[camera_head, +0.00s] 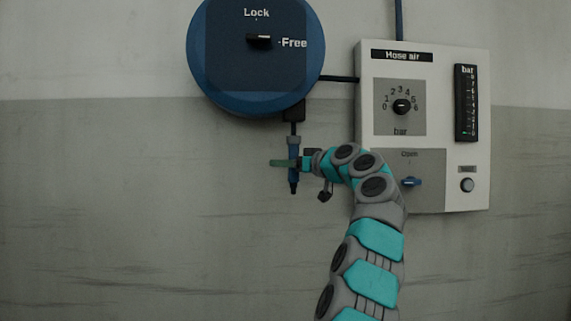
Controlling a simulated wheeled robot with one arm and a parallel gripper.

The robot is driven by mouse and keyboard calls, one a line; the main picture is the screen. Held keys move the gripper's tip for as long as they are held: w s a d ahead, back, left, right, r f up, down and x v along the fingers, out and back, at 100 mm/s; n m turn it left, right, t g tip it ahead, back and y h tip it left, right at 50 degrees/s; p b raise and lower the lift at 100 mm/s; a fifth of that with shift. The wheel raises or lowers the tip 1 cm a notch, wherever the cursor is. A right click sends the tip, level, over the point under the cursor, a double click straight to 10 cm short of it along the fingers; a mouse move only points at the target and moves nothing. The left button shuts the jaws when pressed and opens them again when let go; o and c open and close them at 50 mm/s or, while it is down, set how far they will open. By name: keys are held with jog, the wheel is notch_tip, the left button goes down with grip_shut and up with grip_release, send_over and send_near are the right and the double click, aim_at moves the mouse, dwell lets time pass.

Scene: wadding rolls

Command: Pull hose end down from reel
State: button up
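The hose reel (215,60) is a round blue drum on the wall, and its lever (259,39) points right towards the "Free" mark. The hose end (293,178) hangs upright below the reel's black outlet (294,112). It is blue with a grey collar at the top and a dark tip. My gripper (291,163) is at the middle of the hose end, reaching in from the right. A teal finger shows across it and sticks out to the left. Whether the fingers press on the hose end cannot be told.
A white "Hose air" panel (475,200) is on the wall at right, partly behind my arm. It carries a pressure knob (401,106), a bar gauge (466,103), a blue valve lever (411,182) and a round button (467,185). The wall below the hose end is clear.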

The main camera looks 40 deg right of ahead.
grip_shut()
dwell(1.1)
